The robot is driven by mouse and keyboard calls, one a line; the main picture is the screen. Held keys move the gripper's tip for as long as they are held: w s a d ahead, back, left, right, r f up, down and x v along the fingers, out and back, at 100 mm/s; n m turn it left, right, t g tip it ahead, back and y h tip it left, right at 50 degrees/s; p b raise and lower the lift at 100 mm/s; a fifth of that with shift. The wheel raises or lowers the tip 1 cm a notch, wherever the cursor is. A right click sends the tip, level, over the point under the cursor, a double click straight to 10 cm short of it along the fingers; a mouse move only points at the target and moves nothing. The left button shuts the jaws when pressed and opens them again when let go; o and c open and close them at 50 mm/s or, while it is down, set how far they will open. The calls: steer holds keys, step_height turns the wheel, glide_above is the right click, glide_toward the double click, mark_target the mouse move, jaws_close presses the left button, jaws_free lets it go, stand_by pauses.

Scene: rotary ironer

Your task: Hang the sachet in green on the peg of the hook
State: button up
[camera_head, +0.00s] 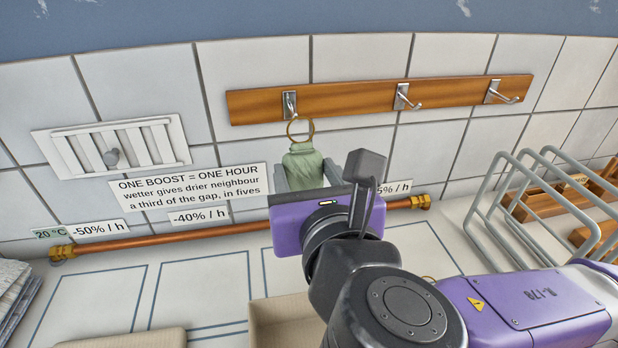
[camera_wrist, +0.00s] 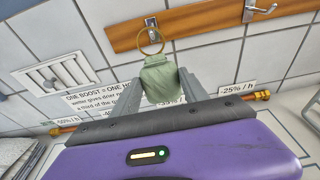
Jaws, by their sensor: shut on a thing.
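The green sachet (camera_head: 303,168) is a small pale green cloth bag with a brass ring (camera_head: 300,129) standing up from its top. My gripper (camera_head: 308,177) is shut on the sachet, with one finger on each side of it; the sachet (camera_wrist: 160,78) also shows upright between the fingers in the wrist view. A wooden rail (camera_head: 365,98) on the wall carries three metal hooks. The ring is just below and in front of the left hook (camera_head: 290,103), overlapping its lower end in the picture. I cannot tell whether the ring touches the peg or is around it.
The middle hook (camera_head: 405,97) and right hook (camera_head: 500,92) are bare. A copper pipe (camera_head: 160,240) runs along the wall below. A grey wire rack (camera_head: 510,200) and wooden trays stand at the right. A white vent (camera_head: 110,145) is at the left.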

steer(key=shift+r+x, duration=0.2)
steer(key=shift+x, duration=1.25)
steer(key=shift+r+x, duration=0.15)
steer(key=shift+x, duration=1.35)
steer(key=shift+w+a+f+b, duration=0.15)
steer(key=shift+w+f+b, duration=0.45)
steer(key=shift+f, duration=0.05)
steer(key=o, duration=1.4)
